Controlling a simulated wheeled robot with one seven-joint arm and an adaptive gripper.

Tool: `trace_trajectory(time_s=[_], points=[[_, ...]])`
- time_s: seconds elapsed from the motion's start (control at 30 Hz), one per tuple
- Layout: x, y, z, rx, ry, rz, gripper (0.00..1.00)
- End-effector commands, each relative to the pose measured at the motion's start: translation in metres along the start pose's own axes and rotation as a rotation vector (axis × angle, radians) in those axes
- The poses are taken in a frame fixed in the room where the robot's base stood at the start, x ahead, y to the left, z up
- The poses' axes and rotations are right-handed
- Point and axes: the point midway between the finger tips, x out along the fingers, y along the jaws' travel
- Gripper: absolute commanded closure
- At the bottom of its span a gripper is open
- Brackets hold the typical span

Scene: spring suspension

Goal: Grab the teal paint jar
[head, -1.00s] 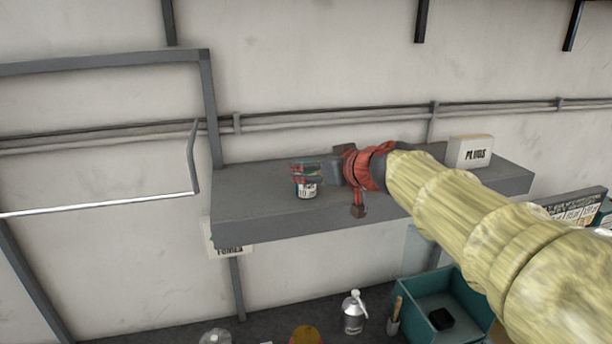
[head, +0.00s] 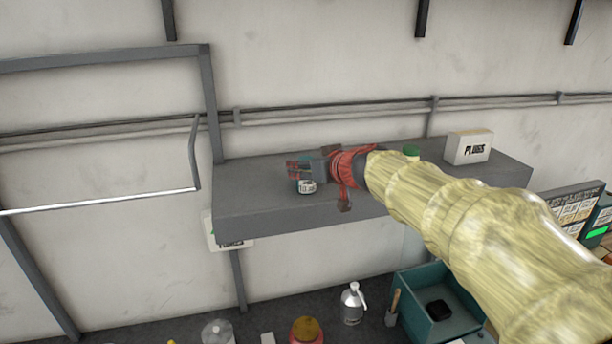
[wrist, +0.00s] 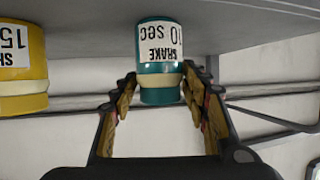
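The teal paint jar (wrist: 159,82) stands on the grey shelf, with a white "SHAKE 10 SEC" label and a cream band. The wrist view shows it upside down. Narrow gaps seem to lie between fingers and jar; firm contact cannot be seen.
A yellow jar (wrist: 22,65) is beside the teal one in the wrist view. On the shelf (head: 260,215) are a green-topped item (head: 411,151), partly behind my arm, and a PLUGS box (head: 469,147). Below are a spray bottle (head: 352,303) and a teal bin (head: 410,310).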

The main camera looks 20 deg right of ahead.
Motion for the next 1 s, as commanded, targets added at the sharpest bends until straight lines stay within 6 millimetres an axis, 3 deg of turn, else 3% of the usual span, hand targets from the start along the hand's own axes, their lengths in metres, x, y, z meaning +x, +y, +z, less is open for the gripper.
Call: trace_trajectory(time_s=[0.67,1.0], points=[[-0.0001,0.0,0.0001,0.0,0.0,0.0,0.95],[-0.0015,0.0,-0.0036,-0.001,0.002,0.0,0.95]])
